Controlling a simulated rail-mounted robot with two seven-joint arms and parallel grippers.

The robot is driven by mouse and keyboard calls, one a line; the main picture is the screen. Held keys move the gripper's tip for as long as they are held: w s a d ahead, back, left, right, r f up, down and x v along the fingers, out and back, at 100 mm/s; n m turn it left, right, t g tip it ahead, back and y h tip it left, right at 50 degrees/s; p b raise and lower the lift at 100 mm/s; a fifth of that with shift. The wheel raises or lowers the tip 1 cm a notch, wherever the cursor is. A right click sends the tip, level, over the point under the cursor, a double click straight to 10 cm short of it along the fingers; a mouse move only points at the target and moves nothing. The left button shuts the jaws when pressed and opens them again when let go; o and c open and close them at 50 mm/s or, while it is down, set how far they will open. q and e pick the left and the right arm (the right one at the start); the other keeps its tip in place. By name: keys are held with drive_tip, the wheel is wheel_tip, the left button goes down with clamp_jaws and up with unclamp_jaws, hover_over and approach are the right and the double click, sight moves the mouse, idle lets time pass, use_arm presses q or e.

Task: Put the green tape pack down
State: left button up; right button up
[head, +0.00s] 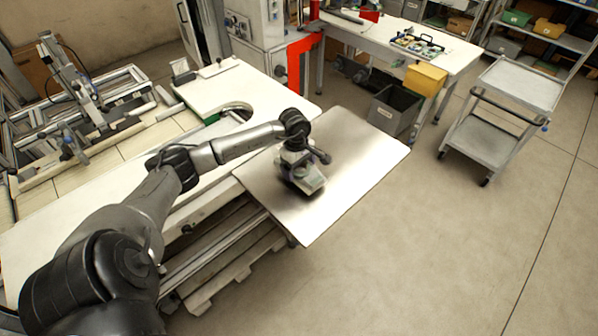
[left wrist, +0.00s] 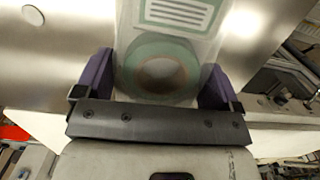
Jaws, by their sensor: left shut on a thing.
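The green tape pack (left wrist: 162,62) is a clear bag with a green tape roll and a white printed label, seen in the left wrist view. My left gripper (left wrist: 155,82) has its two purple-sided fingers on either side of the pack and is shut on it. In the head view the left gripper (head: 303,178) is over the bare metal tabletop (head: 360,150), with the pack (head: 312,185) partly hidden under it. I cannot tell whether the pack touches the metal surface. My right gripper is not in view.
A white worktable (head: 230,90) with a curved cut-out adjoins the metal top on the left. A grey bin (head: 395,108) and a yellow box (head: 426,79) stand beyond it. A grey cart (head: 500,115) stands at the right. The metal top around the gripper is clear.

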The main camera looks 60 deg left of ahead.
use_arm(q)
drive_tip(key=shift+f, duration=1.25)
drive_tip(key=shift+f, duration=0.1)
